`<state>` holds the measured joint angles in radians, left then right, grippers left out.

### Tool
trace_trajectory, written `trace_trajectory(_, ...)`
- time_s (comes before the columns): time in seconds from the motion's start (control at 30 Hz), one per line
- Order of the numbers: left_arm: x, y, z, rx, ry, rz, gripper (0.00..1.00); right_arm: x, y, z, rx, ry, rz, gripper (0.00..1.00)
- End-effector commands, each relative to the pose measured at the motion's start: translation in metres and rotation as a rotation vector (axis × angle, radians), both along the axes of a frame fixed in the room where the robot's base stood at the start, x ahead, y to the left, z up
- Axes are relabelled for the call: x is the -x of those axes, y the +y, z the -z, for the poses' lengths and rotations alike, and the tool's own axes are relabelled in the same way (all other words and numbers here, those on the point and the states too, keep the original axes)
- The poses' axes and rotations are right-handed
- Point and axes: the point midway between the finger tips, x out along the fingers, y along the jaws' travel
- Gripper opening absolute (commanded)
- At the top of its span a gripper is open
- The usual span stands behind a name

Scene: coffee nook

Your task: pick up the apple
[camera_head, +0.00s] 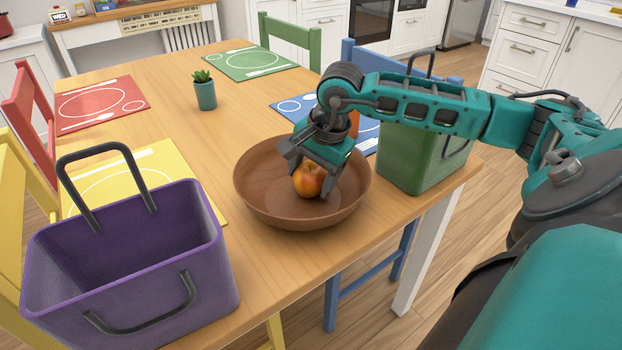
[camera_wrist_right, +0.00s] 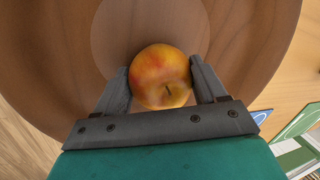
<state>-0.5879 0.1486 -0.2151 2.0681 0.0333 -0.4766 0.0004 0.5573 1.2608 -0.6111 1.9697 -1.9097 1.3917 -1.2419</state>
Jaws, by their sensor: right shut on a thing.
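A red and yellow apple (camera_head: 309,180) is inside a wide brown wooden bowl (camera_head: 258,196) on the table. My right gripper (camera_head: 309,184) reaches down into the bowl and is shut on the apple. In the right wrist view the apple (camera_wrist_right: 162,76) sits between the two grey fingers of the gripper (camera_wrist_right: 162,84), with the bowl (camera_wrist_right: 60,50) around and below it. I cannot tell whether the apple still touches the bowl's bottom. My left gripper is not in view.
A purple basket (camera_head: 130,290) stands at the table's front left and a green basket (camera_head: 425,155) right of the bowl. A small potted plant (camera_head: 204,90) and placemats in red (camera_head: 100,102), yellow (camera_head: 190,185), green (camera_head: 250,62) and blue (camera_head: 290,106) lie farther back.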

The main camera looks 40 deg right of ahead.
Motion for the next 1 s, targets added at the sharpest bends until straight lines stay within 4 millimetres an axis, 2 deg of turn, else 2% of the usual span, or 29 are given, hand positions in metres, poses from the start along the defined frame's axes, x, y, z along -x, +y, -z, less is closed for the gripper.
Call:
trace_trajectory(0.03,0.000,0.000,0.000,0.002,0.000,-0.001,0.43,0.000,0.000,0.000,0.000,0.000,0.000,0.52)
trace_trajectory(0.23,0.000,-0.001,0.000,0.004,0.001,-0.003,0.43,0.000,0.000,0.000,0.000,-0.001,0.000,0.34)
trace_trajectory(0.47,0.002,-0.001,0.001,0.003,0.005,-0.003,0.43,0.000,0.000,-0.001,0.001,-0.001,0.000,0.34)
trace_trajectory(0.63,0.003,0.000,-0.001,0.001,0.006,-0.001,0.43,-0.001,0.000,-0.011,0.000,-0.004,0.000,0.34)
trace_trajectory(0.77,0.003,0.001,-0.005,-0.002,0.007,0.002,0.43,-0.001,0.000,-0.030,0.000,-0.006,0.001,0.34)
trace_trajectory(0.87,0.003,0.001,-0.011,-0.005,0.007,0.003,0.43,-0.001,0.000,-0.052,0.000,-0.007,0.001,0.34)
trace_trajectory(1.0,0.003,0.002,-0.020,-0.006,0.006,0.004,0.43,-0.001,0.000,-0.092,-0.001,-0.008,-0.001,0.34)
